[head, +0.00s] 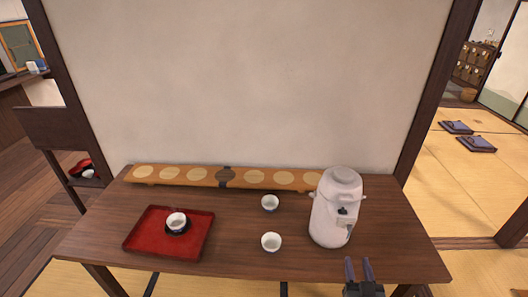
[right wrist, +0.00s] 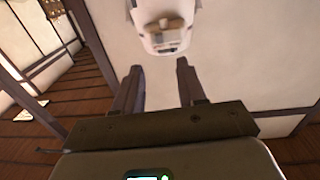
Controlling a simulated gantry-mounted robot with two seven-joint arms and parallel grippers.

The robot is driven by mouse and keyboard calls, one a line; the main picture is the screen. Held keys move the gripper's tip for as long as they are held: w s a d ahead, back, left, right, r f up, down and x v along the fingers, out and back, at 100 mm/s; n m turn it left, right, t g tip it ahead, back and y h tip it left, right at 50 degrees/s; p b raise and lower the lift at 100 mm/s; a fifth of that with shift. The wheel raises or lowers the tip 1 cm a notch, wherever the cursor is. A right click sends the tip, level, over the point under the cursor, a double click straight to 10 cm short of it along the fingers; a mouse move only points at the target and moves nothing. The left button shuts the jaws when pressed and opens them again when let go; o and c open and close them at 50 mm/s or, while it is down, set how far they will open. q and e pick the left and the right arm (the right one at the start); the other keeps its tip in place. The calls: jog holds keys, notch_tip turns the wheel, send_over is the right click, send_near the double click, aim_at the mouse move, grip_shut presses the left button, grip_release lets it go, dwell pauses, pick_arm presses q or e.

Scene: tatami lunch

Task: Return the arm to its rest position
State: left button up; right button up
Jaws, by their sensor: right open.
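My right gripper (head: 359,270) is at the table's front edge in the head view, below and slightly right of the white dispenser. It is open and empty. In the right wrist view its two fingers (right wrist: 157,82) stand apart with nothing between them, and the white dispenser (right wrist: 168,30) shows beyond them. My left gripper is not in view.
The dark wooden table (head: 330,266) holds a red tray (head: 143,240) with a white cup (head: 176,220) on a dark saucer. Two white cups (head: 270,202) (head: 271,242) stand left of the dispenser (head: 337,208). A long wooden board (head: 226,178) lies along the wall (head: 250,80).

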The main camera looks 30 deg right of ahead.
jog(key=s+a+f+n+g+y, duration=0.1)
jog(key=a+f+n+g+y, duration=0.2)
jog(key=a, duration=0.4)
jog(key=s+a+f+n+y, duration=0.1)
jog(key=a+n+y, duration=0.2)
jog(key=a+y, duration=0.4)
jog(key=s+a+f+n+g, duration=0.1)
jog(key=s+a+f+g, duration=0.2)
jog(key=s+g, duration=0.15)
jog(key=s+a+f+n+g, duration=0.1)
jog(key=s+a+f+g, duration=0.1)
jog(key=s+a+g, duration=0.3)
notch_tip(320, 180, up, 31)
jog(key=s+d+t+p, duration=0.1)
jog(key=s+d+p, duration=0.1)
jog(key=p, duration=2.9)
jog(key=shift+p, duration=0.3)
jog(key=shift+d+r, duration=0.1)
